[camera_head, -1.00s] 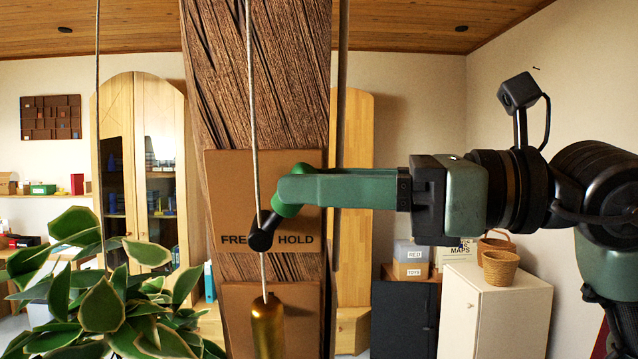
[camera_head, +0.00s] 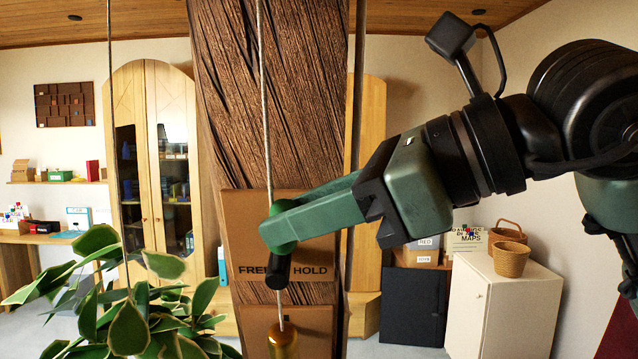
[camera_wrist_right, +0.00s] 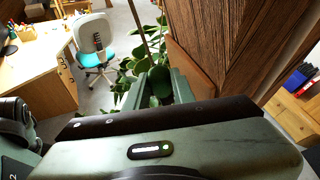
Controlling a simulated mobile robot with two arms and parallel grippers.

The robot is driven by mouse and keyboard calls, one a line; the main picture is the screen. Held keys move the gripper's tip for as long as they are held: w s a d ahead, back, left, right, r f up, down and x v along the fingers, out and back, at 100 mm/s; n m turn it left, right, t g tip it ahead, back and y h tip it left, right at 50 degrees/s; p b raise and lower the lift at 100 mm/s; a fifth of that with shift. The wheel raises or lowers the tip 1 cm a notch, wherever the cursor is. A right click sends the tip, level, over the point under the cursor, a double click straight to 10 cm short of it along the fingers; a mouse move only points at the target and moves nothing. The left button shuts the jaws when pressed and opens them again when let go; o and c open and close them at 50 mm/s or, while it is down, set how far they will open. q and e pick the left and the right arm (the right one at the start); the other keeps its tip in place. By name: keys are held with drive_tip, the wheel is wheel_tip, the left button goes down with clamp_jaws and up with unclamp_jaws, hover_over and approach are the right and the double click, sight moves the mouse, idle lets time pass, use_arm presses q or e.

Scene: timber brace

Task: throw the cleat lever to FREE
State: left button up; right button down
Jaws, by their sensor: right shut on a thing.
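The cleat lever, a green hub (camera_head: 274,228) with a black grip end (camera_head: 278,270), stands in front of a brown plate (camera_head: 240,215) on a timber post. The black end points down and covers the end of the word FREE; HOLD is readable to its right. My right gripper (camera_head: 285,222) comes in from the right, its green fingers shut on the lever at the hub. Its fingers (camera_wrist_right: 160,90) also show in the right wrist view, with a green rounded part between them. The exact contact is partly hidden. My left gripper is not in view.
A rope (camera_head: 264,110) runs down past the lever to a brass weight (camera_head: 284,340). The timber post (camera_head: 270,90) rises behind. A leafy plant (camera_head: 140,310) is at lower left. A white cabinet (camera_head: 500,310) with baskets stands at right.

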drive_tip(key=shift+s+a+r+h+p, duration=0.1)
drive_tip(key=shift+a+r+h+p, duration=0.6)
drive_tip(key=shift+h, duration=0.3)
drive_tip(key=a+h+p, duration=0.2)
drive_tip(key=shift+f+h, duration=0.15)
drive_tip(key=shift+h, duration=0.25)
drive_tip(key=a+h+p, duration=0.1)
drive_tip(key=h+p, duration=0.1)
drive_tip(key=shift+a+f+t+h, duration=0.3)
drive_tip(key=shift+a+f+h, duration=0.05)
drive_tip(key=shift+h, duration=0.05)
drive_tip(key=shift+a+f+h+p, duration=0.3)
drive_tip(key=shift+a+h, duration=0.1)
drive_tip(key=shift+h, duration=0.3)
drive_tip(key=shift+w, duration=0.2)
drive_tip(key=c, duration=1.5)
unclamp_jaws()
drive_tip(key=shift+o, duration=0.2)
drive_tip(key=shift+f, duration=0.1)
